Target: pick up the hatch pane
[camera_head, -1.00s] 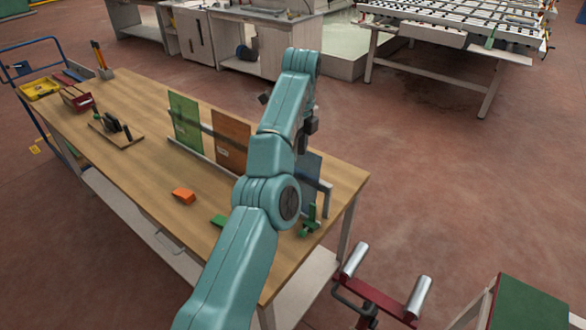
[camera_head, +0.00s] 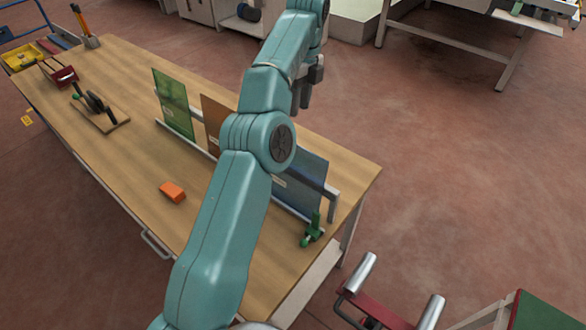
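Three panes stand upright in a rack (camera_head: 334,205) on the wooden workbench: a green pane (camera_head: 175,100), an orange-brown pane (camera_head: 212,117) and a blue-grey pane (camera_head: 306,172). I cannot tell which one is the hatch pane. My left arm crosses in front of the rack and hides part of the orange-brown and blue panes. My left gripper (camera_head: 304,98) is dark, points downward and is above the far side of the rack, apart from the panes. Its fingers are small and partly hidden, so its opening is unclear. My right gripper is out of view.
On the workbench (camera_head: 140,185) are an orange block (camera_head: 172,191), a green clamp (camera_head: 313,230), a board with dark suction-cup-like parts (camera_head: 100,112) and a yellow tray (camera_head: 22,56). A red stand with metal rollers (camera_head: 360,273) is at lower right. Open floor lies to the right.

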